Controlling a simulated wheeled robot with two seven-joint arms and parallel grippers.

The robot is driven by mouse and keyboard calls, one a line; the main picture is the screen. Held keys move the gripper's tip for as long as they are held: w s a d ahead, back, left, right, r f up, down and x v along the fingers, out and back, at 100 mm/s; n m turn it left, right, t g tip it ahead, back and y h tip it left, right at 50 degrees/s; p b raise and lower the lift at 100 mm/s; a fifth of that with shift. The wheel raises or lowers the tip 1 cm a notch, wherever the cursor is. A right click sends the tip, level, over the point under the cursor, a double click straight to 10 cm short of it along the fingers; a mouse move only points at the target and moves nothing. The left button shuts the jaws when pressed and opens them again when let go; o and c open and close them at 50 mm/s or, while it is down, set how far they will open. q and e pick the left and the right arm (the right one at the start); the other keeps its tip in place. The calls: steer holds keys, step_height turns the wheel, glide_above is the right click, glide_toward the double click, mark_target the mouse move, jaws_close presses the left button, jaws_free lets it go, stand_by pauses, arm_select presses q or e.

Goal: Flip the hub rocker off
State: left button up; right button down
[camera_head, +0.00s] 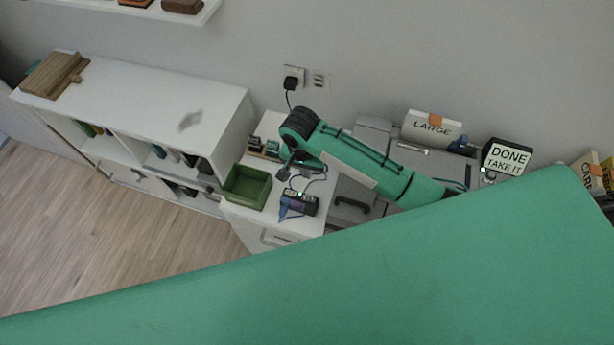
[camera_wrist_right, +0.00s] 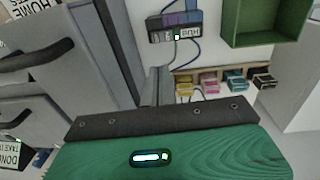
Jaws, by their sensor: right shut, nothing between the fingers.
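The hub (camera_head: 299,204) is a small dark box with a purple-blue part, on the white desk top. A small green-white light shows on it in the head view. In the right wrist view the hub (camera_wrist_right: 174,22) is at the top, its label upside down, with a lit spot on its front edge. I cannot tell the rocker's position. My right gripper (camera_head: 285,174) is above the desk behind the hub, apart from it. In the wrist view its fingers (camera_wrist_right: 154,84) are together and empty, pointing towards the hub. My left gripper is not in view.
A green bin (camera_head: 247,187) stands left of the hub. Several coloured blocks (camera_wrist_right: 210,84) sit in a row nearby. Cables run from the hub. A wall socket (camera_head: 292,77) holds a plug. Grey drawers (camera_head: 371,136) and a DONE sign (camera_head: 506,158) are to the right.

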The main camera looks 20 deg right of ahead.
mark_target(309, 206)
steer(key=s+a+f+n+t+h+b, duration=0.25)
steer(key=a+f+t+b, duration=0.45)
steer(key=f+b, duration=0.65)
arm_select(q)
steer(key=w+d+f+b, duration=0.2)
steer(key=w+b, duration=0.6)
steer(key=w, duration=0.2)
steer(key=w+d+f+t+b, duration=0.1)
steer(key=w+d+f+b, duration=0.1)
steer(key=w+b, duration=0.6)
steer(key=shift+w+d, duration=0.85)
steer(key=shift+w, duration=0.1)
arm_select(e)
steer(key=s+r+m+t+h, duration=0.1)
steer(key=s+r+t+h, duration=0.4)
steer(key=s, duration=0.3)
steer(key=shift+d+m+t+h, duration=0.3)
steer(key=shift+m+h, duration=0.05)
steer(key=shift+h, duration=0.1)
steer(key=shift+w+r, duration=0.1)
